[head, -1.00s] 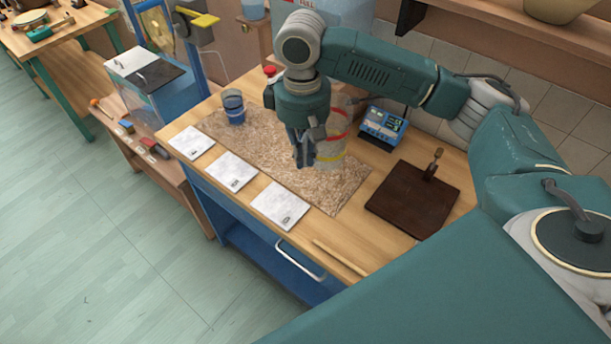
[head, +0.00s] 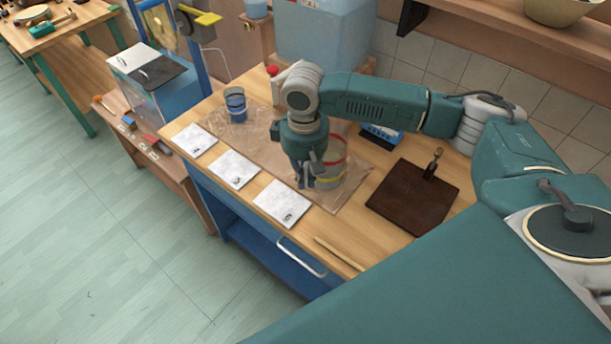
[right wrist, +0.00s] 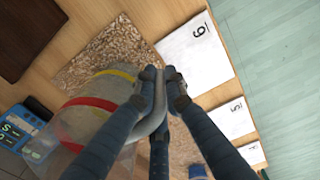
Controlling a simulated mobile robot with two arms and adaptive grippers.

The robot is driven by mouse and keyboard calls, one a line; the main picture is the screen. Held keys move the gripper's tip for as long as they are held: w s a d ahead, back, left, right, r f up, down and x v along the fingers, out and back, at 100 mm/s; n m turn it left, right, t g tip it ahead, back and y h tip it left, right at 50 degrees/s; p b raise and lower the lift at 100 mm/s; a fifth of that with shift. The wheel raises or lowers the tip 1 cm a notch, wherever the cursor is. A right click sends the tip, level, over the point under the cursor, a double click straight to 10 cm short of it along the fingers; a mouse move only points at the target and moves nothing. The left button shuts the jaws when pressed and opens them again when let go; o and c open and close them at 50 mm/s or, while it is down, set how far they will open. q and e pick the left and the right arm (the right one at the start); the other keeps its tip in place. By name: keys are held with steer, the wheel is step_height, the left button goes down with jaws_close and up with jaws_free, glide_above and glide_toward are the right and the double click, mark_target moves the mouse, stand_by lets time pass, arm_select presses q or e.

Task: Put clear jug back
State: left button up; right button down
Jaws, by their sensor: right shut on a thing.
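The clear jug (head: 333,163), with a red and a yellow band, is upright over the right part of the speckled mat (head: 262,143). I cannot tell whether its base touches the mat. My right gripper (head: 306,183) is shut on its grey handle, on the jug's left side. In the right wrist view, the fingers of my right gripper (right wrist: 161,88) close around the handle, and the jug (right wrist: 85,112) shows at left. My arm hides part of the jug in the head view. My left gripper is not in view.
A clear cup with blue (head: 236,105) stands at the mat's far left. White numbered cards (head: 282,203) line the front edge. A blue device (head: 380,138) is behind the jug, and a dark brown board (head: 410,198) lies to its right. A wooden stick (head: 340,254) lies in front.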

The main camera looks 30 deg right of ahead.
steer(key=c, duration=1.8)
jaws_free()
step_height(320, 180, up, 12)
steer(key=b, duration=0.2)
steer(key=shift+r+b, duration=0.1)
steer(key=shift+b, duration=0.2)
